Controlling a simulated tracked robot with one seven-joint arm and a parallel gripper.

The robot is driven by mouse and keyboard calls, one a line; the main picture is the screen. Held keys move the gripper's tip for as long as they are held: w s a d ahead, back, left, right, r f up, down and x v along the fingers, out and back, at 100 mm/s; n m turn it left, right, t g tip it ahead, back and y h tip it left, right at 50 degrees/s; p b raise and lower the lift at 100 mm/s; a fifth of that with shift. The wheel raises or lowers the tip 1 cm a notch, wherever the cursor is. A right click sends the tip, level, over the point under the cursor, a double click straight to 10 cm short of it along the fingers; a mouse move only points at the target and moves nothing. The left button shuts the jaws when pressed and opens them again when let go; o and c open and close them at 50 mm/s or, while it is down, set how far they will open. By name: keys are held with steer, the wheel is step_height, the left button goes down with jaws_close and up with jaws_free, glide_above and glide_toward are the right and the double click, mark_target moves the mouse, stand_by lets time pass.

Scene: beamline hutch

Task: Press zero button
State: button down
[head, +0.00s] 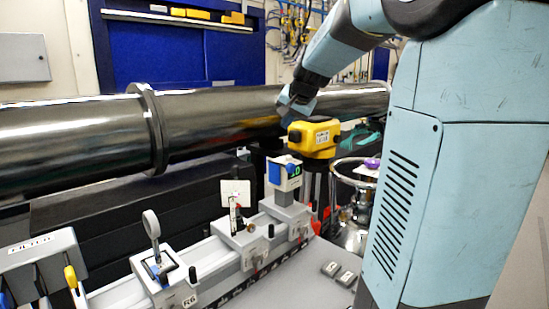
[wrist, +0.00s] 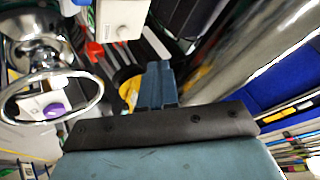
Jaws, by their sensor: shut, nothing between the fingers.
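The zero button is not clearly readable in either view. A small white-and-blue device (head: 285,172) with a green mark like a 0 on its side stands on a grey rail carriage, right of centre in the head view. A white box with a small round knob, perhaps the same device, shows at the top of the wrist view (wrist: 121,18). My gripper (head: 297,108) is shut and empty, above and behind that device, close over a yellow instrument (head: 314,138). Its closed fingers also show in the wrist view (wrist: 157,82), with yellow partly hidden behind them.
A large dark pipe (head: 215,125) runs across behind the rail. The grey rail (head: 210,262) carries several mounts, including a round lens-like holder (head: 152,226). A metal ring stand (wrist: 50,95) is left of my gripper in the wrist view. A dark two-button pad (head: 338,272) lies at front right.

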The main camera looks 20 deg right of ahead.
steer(key=shift+m, duration=0.6)
steer(key=w+d, duration=0.1)
steer(key=w, duration=0.1)
steer(key=w+d, duration=0.2)
steer(key=shift+d+r, duration=0.15)
steer(key=shift+r, duration=0.05)
steer(key=shift+f, duration=0.1)
steer(key=shift+f, duration=4.35)
steer(key=shift+f, duration=0.8)
steer(key=shift+r, duration=0.9)
steer(key=shift+r, duration=2.5)
